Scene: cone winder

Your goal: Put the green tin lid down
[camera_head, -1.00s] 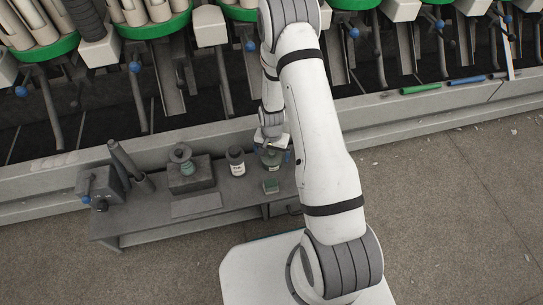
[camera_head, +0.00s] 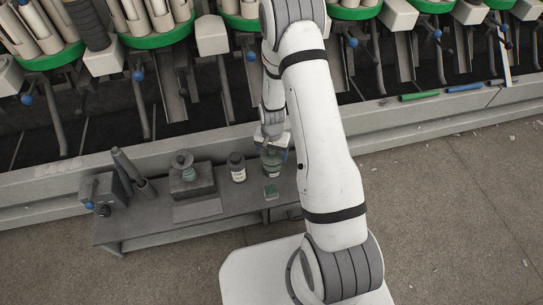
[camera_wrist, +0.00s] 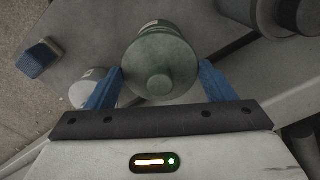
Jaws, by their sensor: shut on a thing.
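The green tin lid (camera_wrist: 158,50), round with a raised knob, sits between the two blue fingers of my gripper (camera_wrist: 161,70) in the wrist view. The gripper is shut on it. Just past the lid's upper edge, part of a tin body with a pale label (camera_wrist: 154,24) shows below it. I cannot tell whether the lid touches that body. In the head view, my gripper (camera_head: 273,146) is low over the right end of the grey bench (camera_head: 150,228), at a greenish tin (camera_head: 271,165). My wrist partly hides the lid there.
A dark bottle with a white label (camera_head: 237,168) stands just left of the tin. A small green block (camera_head: 270,192) lies in front of it. A grey stand with a green-grey piece (camera_head: 184,165) is farther left. The winding machine (camera_head: 205,140) runs behind the bench.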

